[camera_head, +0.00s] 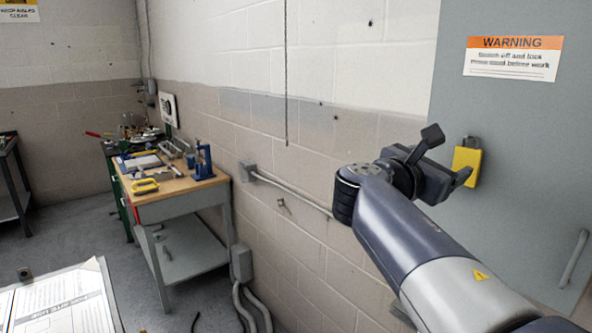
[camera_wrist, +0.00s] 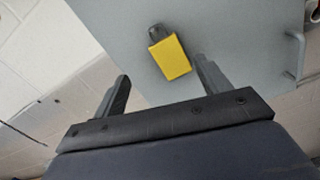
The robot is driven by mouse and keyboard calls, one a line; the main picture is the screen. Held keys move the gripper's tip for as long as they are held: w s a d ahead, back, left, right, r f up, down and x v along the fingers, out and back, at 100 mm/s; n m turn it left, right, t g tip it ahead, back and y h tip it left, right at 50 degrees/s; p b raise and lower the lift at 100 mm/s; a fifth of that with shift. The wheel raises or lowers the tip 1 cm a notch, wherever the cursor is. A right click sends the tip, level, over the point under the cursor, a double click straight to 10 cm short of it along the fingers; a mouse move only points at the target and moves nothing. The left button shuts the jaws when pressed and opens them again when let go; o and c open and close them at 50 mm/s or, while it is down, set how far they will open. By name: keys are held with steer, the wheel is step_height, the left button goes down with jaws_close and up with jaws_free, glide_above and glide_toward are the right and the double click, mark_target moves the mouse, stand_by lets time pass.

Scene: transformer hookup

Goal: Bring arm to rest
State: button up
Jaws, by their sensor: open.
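My gripper (camera_head: 449,159) is raised at the end of my arm in front of the grey cabinet door at the right of the head view. Its two fingers (camera_wrist: 162,92) stand apart with nothing held between them in the wrist view. A yellow padlock (camera_head: 467,161) with a dark shackle hangs on the cabinet, just beyond the fingertips in the head view. In the wrist view the padlock (camera_wrist: 169,58) shows ahead of the fingers, and I see a gap between them and it.
The grey cabinet (camera_head: 510,110) bears a warning label (camera_head: 513,57) and a handle (camera_head: 574,258). A wooden-topped workbench (camera_head: 180,186) with tools stands at the left along the block wall. A conduit (camera_head: 295,194) runs along the wall behind my arm. Papers (camera_head: 65,300) lie at lower left.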

mark_target(465, 151)
steer(key=p+x, duration=0.2)
steer(key=x, duration=0.7)
steer(key=shift+d+r, duration=0.1)
steer(key=shift+d, duration=0.05)
steer(key=r+v, duration=0.2)
steer(key=v, duration=0.8)
steer(key=w+a+f+m+g+y+b, duration=0.1)
steer(key=w+f+g, duration=0.1)
steer(key=f, duration=1.3)
steer(key=w+a+f+g+y, duration=0.2)
steer(key=w+f, duration=0.3)
steer(key=f, duration=1.1)
steer(key=shift+w+a+m+g+b, duration=0.2)
steer(key=shift+w+m+g+b, duration=0.1)
steer(key=shift+m+g+b, duration=0.1)
steer(key=shift+s+f, duration=0.1)
